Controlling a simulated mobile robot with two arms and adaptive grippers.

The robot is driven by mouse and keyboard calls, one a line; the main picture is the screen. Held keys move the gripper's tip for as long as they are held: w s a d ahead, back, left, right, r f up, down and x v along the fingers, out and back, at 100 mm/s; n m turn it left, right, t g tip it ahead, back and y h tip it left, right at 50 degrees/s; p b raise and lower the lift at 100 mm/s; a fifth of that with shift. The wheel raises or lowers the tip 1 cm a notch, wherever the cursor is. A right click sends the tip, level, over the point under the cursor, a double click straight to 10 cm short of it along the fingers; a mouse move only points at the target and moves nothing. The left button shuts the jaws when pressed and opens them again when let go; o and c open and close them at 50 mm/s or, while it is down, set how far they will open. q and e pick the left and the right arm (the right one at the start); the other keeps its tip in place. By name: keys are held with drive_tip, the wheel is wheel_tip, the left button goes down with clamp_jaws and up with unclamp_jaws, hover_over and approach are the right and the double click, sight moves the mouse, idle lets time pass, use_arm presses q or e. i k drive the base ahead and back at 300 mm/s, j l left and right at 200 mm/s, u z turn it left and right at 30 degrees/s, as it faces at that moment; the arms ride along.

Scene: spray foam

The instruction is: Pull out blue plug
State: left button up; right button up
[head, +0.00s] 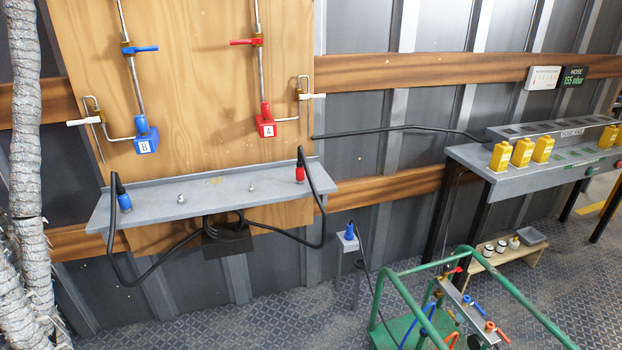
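A blue plug (124,202) with a black hose stands at the left end of the grey wall shelf (215,189). A red plug (300,174) with a black hose stands at the shelf's right end. Another blue plug or connector (349,232) with a black cable sits on top of a small grey post (348,246) near the floor. The frame does not show which blue one is meant. A blue block marked B (146,136) and a red block marked A (265,121) hang on the wooden panel above the shelf. Neither of my grippers is in view.
Black hoses (180,246) loop below the shelf from a dark holder (228,241). A green-framed cart (525,296) with valves stands at the front right. A grey bench (520,185) with yellow containers (522,152) is at right. Wrapped grey pipes (30,170) stand at far left.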

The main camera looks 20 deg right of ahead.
sight(349, 233)
drive_tip(key=i+l+z, duration=0.2)
drive_tip(key=i+z, duration=0.15)
drive_tip(key=i, duration=0.65)
drive_tip(key=i+j+z, duration=0.1)
drive_tip(key=i+z, duration=0.3)
drive_tip(key=i, duration=0.6)
